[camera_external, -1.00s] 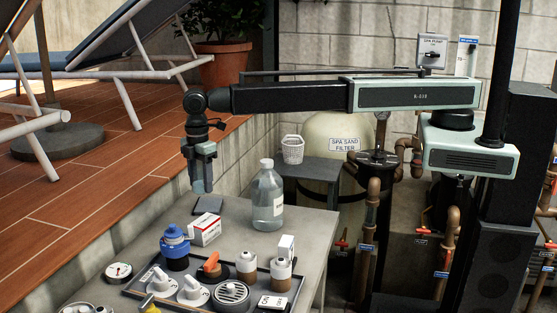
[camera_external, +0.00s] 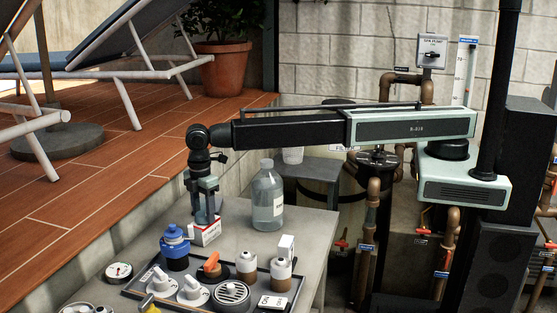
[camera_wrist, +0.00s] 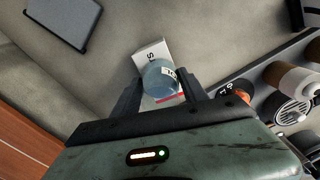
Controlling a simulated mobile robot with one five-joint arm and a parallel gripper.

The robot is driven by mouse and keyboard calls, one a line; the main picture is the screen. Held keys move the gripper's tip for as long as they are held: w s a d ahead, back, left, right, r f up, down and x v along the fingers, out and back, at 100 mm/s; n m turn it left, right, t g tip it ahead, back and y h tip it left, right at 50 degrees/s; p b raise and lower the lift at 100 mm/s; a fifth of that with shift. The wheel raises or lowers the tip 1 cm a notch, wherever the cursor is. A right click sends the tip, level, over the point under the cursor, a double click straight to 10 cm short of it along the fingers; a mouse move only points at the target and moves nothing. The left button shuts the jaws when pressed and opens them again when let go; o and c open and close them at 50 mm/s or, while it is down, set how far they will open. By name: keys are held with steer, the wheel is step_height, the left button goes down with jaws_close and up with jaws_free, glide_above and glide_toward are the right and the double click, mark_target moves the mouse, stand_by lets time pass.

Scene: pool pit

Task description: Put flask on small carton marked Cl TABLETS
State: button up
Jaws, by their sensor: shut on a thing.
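The flask is a small, bluish, see-through round thing held between my fingers. The wrist view shows the flask (camera_wrist: 158,80) from above, over the white and red carton (camera_wrist: 150,52). My gripper (camera_external: 204,203) is shut on it and points down at the carton (camera_external: 207,235), which stands on the table behind the blue-lidded jug. The fingers hide much of the flask in the external view. I cannot tell whether its bottom touches the carton's top. Only part of the carton's lettering shows.
A large clear bottle (camera_external: 267,198) stands close right of my gripper. The blue jug (camera_external: 175,247) is close in front. A dark tray (camera_external: 133,291) with several fittings and pots fills the table front. A dark flat slab (camera_wrist: 62,22) lies behind the carton.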

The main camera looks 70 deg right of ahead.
steer(key=shift+f, duration=0.15)
steer(key=o, duration=1.4)
step_height(320, 180, up, 12)
steer(key=p, duration=1.2)
steer(key=shift+r, duration=0.25)
steer(key=s+d+m, duration=0.4)
steer(key=s+d, duration=0.3)
steer(key=d, duration=0.6)
steer(key=s+d+m, duration=0.5)
steer(key=s+d, duration=0.1)
steer(key=d, duration=0.7)
steer(key=s+d+m, duration=0.4)
steer(key=s+d, duration=0.3)
steer(key=d, duration=0.6)
steer(key=shift+s+m, duration=0.3)
